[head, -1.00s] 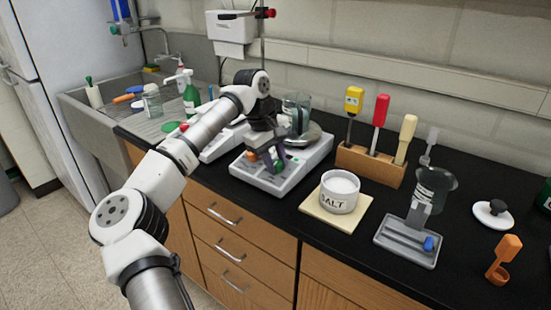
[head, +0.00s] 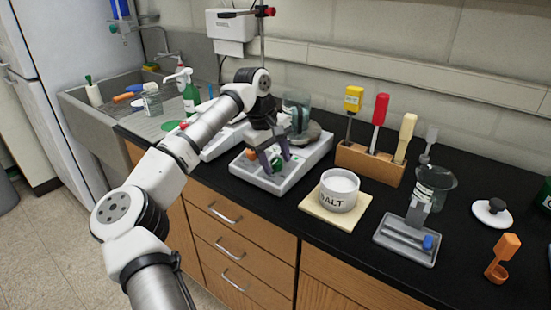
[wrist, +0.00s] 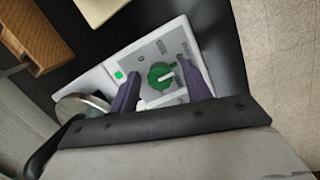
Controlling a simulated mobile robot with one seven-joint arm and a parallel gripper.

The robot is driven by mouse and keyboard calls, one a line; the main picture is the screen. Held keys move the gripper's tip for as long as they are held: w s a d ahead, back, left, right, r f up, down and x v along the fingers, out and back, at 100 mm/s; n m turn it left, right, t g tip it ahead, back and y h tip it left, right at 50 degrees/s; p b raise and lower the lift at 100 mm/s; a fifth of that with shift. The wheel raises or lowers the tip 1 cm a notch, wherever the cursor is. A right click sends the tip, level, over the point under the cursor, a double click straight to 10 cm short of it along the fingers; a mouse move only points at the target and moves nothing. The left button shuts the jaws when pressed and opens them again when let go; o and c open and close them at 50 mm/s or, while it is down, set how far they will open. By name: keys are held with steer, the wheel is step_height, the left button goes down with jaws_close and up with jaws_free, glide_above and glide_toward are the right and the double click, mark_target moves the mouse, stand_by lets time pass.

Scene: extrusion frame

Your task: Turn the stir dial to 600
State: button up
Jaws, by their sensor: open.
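The stir dial is a round green knob with a white pointer mark (wrist: 161,75) on the grey-white front panel of the stirrer (head: 262,181). In the wrist view the dial lies between the two purple fingers of my gripper (wrist: 160,90), with gaps showing on both sides. My gripper (head: 275,160) is open, just above the panel, pointing down. The printed scale marks are too small to read. In the head view my fingers partly cover the dial.
A glass beaker (head: 297,108) stands on the stirrer behind my gripper. A salt jar (head: 339,190) sits on a pale board to the right. A wooden rack (head: 370,166) with yellow, red and cream handled tools stands behind it. A second white device (head: 222,142) is to the left.

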steer(key=b+v, duration=0.1)
steer(key=v, duration=1.2)
steer(key=shift+r+b, duration=0.3)
steer(key=shift+r, duration=0.1)
steer(key=shift+a, duration=0.1)
